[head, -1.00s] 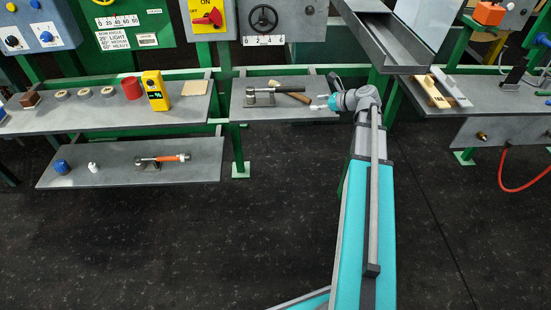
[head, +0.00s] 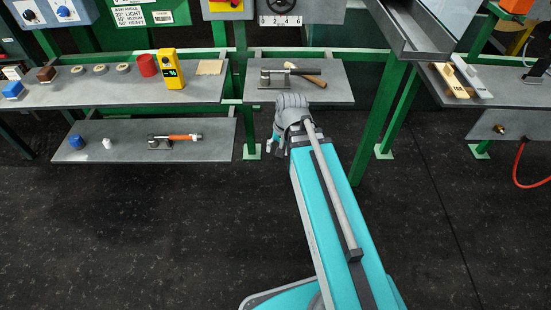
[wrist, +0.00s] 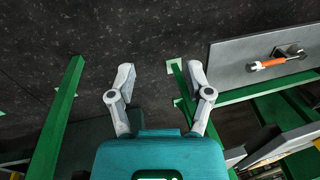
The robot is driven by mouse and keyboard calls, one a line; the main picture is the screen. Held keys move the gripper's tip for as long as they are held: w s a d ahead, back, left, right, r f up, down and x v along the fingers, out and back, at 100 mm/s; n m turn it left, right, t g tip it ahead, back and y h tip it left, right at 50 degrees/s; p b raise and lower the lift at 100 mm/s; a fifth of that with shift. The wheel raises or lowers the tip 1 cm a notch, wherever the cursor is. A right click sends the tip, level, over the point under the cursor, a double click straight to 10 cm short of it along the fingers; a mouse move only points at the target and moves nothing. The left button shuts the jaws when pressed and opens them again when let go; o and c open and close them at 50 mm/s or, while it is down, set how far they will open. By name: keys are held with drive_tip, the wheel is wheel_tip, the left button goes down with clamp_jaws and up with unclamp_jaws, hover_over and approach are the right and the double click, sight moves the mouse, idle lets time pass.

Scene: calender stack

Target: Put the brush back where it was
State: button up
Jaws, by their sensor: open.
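No brush can be told for certain. My gripper (head: 271,147) is below and in front of the middle shelf, right of the lower shelf. In the wrist view my gripper (wrist: 160,80) is open, with nothing between its fingers.
The upper left shelf (head: 120,95) holds a yellow meter (head: 171,70), a red cylinder (head: 147,65) and several rings. A blue item (head: 76,142) and a white one (head: 107,142) stand on the lower shelf. Green posts (head: 380,120) flank the arm. Dark floor (head: 150,230) is free.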

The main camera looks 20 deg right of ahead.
drive_tip(key=s+n, duration=0.1)
drive_tip(key=s+a+n+h, duration=0.2)
drive_tip(key=n, duration=0.1)
drive_tip(key=shift+s+f+g, duration=0.15)
drive_tip(key=shift+s+g, duration=0.05)
drive_tip(key=shift+g, duration=0.2)
drive_tip(key=shift+c, duration=0.6)
drive_tip(key=shift+s+d, duration=0.1)
drive_tip(key=shift+s, duration=0.1)
